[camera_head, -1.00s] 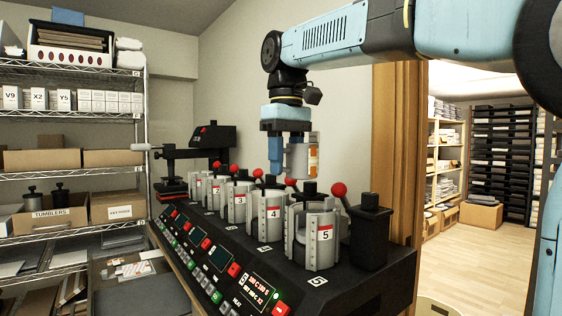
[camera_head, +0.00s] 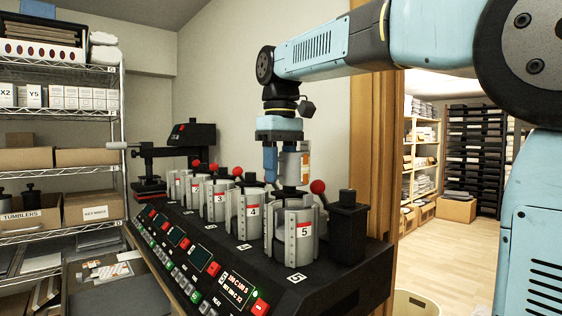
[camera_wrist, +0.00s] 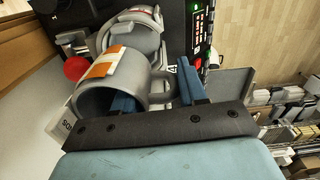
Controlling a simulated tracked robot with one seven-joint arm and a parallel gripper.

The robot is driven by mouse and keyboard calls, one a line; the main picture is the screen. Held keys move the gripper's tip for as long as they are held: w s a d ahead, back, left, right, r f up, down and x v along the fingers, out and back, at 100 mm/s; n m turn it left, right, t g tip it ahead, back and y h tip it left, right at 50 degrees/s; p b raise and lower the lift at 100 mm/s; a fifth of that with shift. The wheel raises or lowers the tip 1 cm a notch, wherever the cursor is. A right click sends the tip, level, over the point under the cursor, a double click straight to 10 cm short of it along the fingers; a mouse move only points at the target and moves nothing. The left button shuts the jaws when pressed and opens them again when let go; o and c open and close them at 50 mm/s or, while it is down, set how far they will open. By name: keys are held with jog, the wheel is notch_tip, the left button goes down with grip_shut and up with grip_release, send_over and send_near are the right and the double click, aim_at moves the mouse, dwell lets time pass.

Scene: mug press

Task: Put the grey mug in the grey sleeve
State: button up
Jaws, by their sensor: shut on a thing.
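The grey mug (camera_head: 291,168) has an orange patch on its side. My gripper (camera_head: 279,165) is shut on it and holds it upright above the grey sleeve (camera_head: 279,240) numbered 5. In the head view the mug's lower end is close to the sleeve's rim. I cannot tell whether it has entered the opening. In the wrist view the mug (camera_wrist: 105,88) has its open mouth towards the camera, with one blue finger of my gripper (camera_wrist: 155,92) across the mouth. The sleeve shows beyond the mug (camera_wrist: 143,28) in that view.
Other grey sleeves, including number 4 (camera_head: 247,213), stand in a row on the black press (camera_head: 330,283). A red-knobbed lever (camera_head: 317,187) and a black post (camera_head: 348,230) stand right of sleeve 5. Shelving (camera_head: 60,145) is at the left.

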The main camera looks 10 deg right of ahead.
jog(key=shift+f, duration=4.85)
jog(key=o, duration=1.3)
jog(key=shift+c, duration=0.2)
notch_tip(320, 180, up, 14)
jog(key=shift+f, duration=0.2)
jog(key=shift+d, duration=0.1)
